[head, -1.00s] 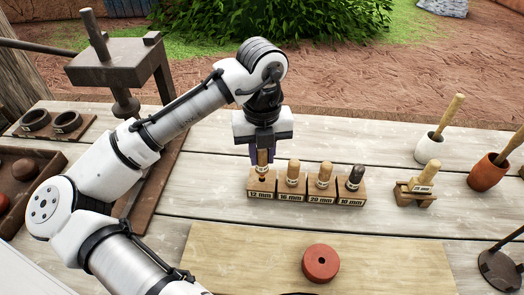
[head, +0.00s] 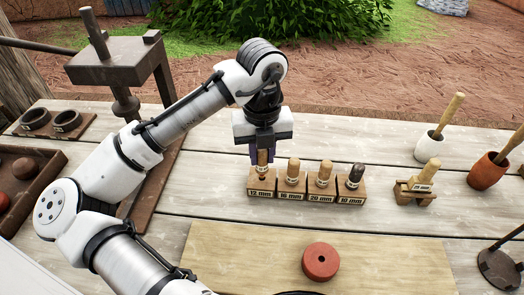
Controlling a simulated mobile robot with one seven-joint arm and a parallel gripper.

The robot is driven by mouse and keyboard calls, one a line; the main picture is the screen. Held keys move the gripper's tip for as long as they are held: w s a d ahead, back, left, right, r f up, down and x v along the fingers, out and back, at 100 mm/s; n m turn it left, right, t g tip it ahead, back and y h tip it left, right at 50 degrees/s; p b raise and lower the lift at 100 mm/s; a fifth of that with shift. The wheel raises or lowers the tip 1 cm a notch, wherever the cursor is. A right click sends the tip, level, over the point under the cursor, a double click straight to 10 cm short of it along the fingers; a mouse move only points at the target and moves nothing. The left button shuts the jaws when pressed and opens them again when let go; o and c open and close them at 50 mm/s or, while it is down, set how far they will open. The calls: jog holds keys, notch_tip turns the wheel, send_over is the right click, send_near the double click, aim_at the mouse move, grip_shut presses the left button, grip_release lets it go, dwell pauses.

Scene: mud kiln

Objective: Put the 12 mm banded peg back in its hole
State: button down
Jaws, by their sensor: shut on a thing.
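The banded peg (head: 263,168) is a light wooden peg with a dark band, upright above or in the block labelled 12 mm (head: 261,187) at the left end of a row. My gripper (head: 263,157) points straight down and is shut on the peg's upper part. The peg's lower end meets the top of the block; I cannot tell how deep it sits in the hole, which is hidden.
Right beside it stand blocks labelled 16 mm (head: 291,189), 20 mm (head: 321,190) and another (head: 351,191), each with an upright peg. A red disc (head: 320,262) lies on a pale board (head: 230,258). A wooden press (head: 115,66) stands left.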

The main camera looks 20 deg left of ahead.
aim_at(262, 163)
jog(key=shift+f+b, duration=0.95)
jog(key=shift+f, duration=0.65)
dwell(1.1)
jog(key=c, duration=1.1)
grip_release()
jog(key=shift+c, duration=0.2)
jog(key=shift+r, duration=0.1)
notch_tip(262, 163, up, 14)
jog(key=shift+f+p, duration=0.15)
jog(key=shift+p, duration=0.3)
